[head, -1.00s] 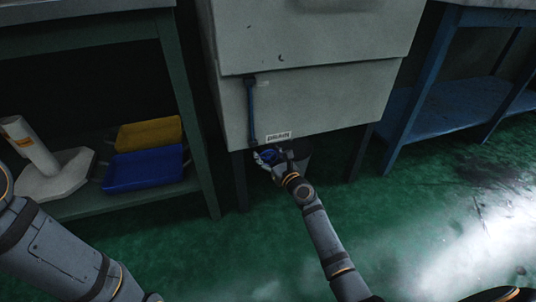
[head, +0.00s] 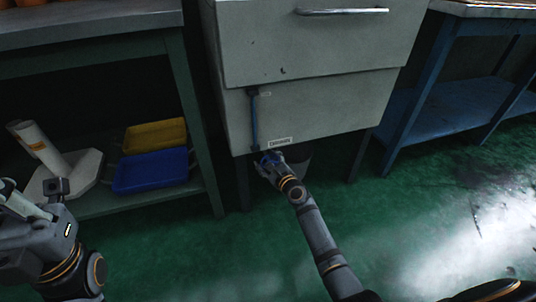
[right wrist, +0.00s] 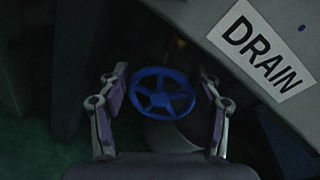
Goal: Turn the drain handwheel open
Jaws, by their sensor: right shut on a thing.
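The blue drain handwheel (right wrist: 162,94) has spokes and sits under the lower edge of the grey cabinet (head: 310,110). A white DRAIN label (right wrist: 263,50) is on the cabinet beside it. My right gripper (right wrist: 162,100) has one finger on each side of the wheel and is shut on it. In the head view the right gripper (head: 272,164) covers most of the handwheel. My left gripper (head: 30,205) is at the far left edge, partly cut off, away from the wheel. Its finger opening is unclear.
A dark bucket-like container (head: 298,158) stands under the cabinet. A blue vertical tube (head: 254,120) runs down its front. A green bench at left holds yellow (head: 155,136) and blue (head: 150,170) trays. A blue bench (head: 450,108) stands right. The green floor in front is open.

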